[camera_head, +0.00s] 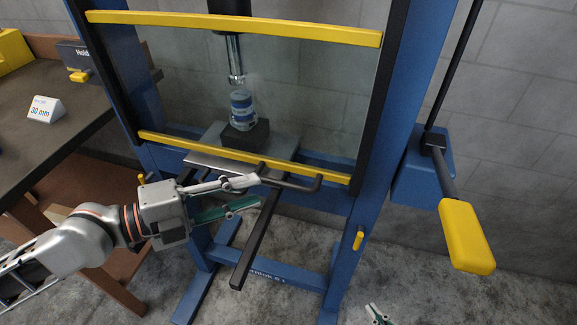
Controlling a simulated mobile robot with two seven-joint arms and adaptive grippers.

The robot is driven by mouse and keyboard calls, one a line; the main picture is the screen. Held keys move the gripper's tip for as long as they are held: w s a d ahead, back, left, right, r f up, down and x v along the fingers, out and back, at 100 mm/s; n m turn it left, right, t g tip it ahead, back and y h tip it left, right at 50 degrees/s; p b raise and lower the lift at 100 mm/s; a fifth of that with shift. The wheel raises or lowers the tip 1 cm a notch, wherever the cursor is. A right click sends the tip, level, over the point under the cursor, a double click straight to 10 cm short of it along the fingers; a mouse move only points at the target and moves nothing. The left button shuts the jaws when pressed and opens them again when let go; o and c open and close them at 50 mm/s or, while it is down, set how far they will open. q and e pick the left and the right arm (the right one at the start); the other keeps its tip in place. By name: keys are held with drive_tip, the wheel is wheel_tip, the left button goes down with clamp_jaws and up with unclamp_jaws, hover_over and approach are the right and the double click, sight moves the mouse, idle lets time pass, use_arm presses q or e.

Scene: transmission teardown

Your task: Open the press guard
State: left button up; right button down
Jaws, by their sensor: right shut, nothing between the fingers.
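The press guard is a clear panel with a yellow top bar (235,27) and a yellow bottom bar (245,158), set in the blue press frame (385,100). It stands lowered in front of the press bed. A dark bent handle (305,187) juts out from the lower bar. My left gripper (258,191) is open, its fingertips at the handle's left end. The upper finger overlaps the handle in the picture; I cannot tell whether they touch. My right gripper (376,314) shows only its fingertips at the bottom edge, shut and empty, well below the guard.
A blue-labelled cylindrical part (242,106) stands on a black block (245,134) under the ram. A lever with a yellow grip (466,236) hangs at the right. A dark bench (70,110) with a 30 mm sign (45,109) is at the left. A dark bar (256,240) projects forward below the guard.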

sight(277, 185)
use_arm(q)
drive_tip(key=shift+w+d+r+p, duration=0.15)
drive_tip(key=shift+d+p, duration=0.15)
drive_tip(key=shift+d, duration=0.4)
drive_tip(key=shift+f+p+x, duration=0.1)
drive_tip(key=shift+p+x, duration=0.2)
drive_tip(key=shift+x, duration=1.25)
drive_tip(key=shift+f+p+x, duration=0.15)
drive_tip(key=shift+p+x, duration=0.15)
drive_tip(key=shift+x, duration=1.25)
clamp_jaws()
